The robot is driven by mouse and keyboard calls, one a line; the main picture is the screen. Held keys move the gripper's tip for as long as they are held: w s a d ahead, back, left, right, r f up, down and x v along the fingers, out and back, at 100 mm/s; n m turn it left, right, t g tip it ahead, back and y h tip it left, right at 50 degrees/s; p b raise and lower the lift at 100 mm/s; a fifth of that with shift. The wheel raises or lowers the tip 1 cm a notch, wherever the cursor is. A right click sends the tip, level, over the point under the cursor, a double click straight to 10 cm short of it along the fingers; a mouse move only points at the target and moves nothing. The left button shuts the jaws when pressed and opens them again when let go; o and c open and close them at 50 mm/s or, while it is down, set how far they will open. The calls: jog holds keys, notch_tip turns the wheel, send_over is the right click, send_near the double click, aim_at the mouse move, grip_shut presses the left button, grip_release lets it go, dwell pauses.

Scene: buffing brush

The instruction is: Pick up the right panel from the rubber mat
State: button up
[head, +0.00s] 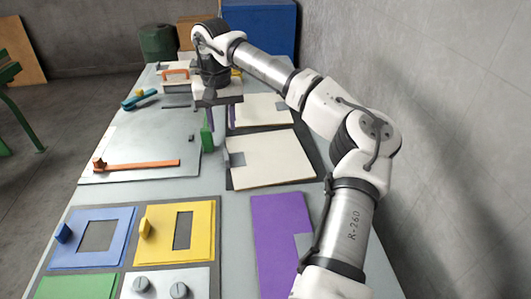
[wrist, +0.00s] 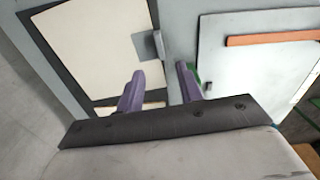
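Two cream panels lie on the dark rubber mat (head: 317,155). The frames do not settle which one is the right panel. My gripper (head: 222,127) is open and empty, pointing down near the mat's left edge, between the panels and the grey plate. In the wrist view my gripper (wrist: 160,70) has its purple fingers apart, close to the near panel's tab (wrist: 150,46). The near panel (wrist: 90,45) shows there; the far panel is mostly hidden by my gripper.
A large grey plate (head: 145,135) with an orange bar (head: 140,165) lies left of the mat. A green block (head: 207,138) stands beside my fingers. A purple panel (head: 280,220) and blue (head: 75,255) and yellow (head: 205,250) framed plates lie nearer. A wall runs along the right.

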aim_at(226, 154)
notch_tip(226, 154, down, 10)
jog(key=shift+r+p, duration=0.15)
jog(key=shift+p, duration=1.05)
grip_shut()
